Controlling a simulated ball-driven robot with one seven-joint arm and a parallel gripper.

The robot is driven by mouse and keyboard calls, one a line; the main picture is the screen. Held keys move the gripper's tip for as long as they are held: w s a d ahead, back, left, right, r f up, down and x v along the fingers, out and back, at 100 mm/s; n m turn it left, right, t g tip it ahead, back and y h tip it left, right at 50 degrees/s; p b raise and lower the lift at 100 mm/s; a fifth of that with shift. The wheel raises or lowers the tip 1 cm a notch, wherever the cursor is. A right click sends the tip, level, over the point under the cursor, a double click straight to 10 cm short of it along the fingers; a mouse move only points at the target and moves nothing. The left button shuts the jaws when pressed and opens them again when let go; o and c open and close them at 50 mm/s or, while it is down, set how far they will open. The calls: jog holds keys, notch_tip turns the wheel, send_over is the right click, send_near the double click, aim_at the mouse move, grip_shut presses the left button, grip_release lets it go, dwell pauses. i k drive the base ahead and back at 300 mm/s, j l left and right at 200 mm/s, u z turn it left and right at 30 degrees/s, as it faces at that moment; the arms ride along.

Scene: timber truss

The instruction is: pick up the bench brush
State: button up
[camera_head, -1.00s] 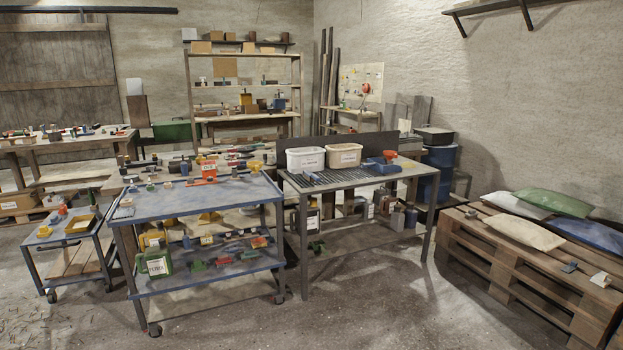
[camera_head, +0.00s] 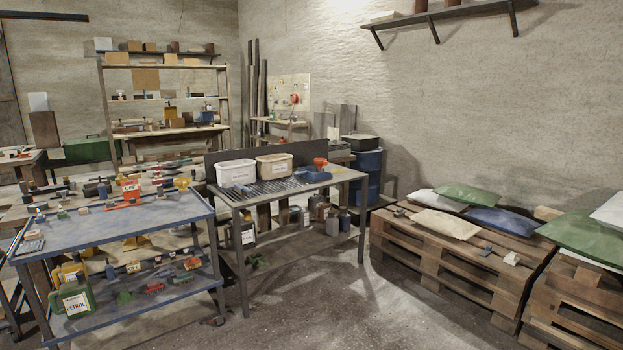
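I cannot pick out the bench brush with certainty; many small items are too small to tell apart. Two small things lie on the near part of the wooden pallet stack (camera_head: 455,268): a dark grey piece (camera_head: 486,250) and a pale block (camera_head: 512,258). I cannot tell whether either is a brush. The blue trolley (camera_head: 120,228) holds several small tools on its top and lower shelf. The metal-framed bench (camera_head: 305,187) carries two tubs and a blue tool (camera_head: 314,175). My gripper is not in view.
A white tub (camera_head: 236,173) and a beige tub (camera_head: 273,166) stand on the bench. Sacks, including a cream one (camera_head: 444,224), lie on the pallets. A second pallet stack (camera_head: 568,305) stands at right. A blue drum (camera_head: 367,175) stands behind. Open floor (camera_head: 370,315) lies in front.

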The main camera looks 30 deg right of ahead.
aim_at(239, 188)
jog(key=i+j, duration=0.1)
jog(key=i, duration=1.85)
jog(key=i+j, duration=0.1)
jog(key=i, duration=1.9)
jog(key=l+z, duration=0.05)
jog(key=l, duration=0.05)
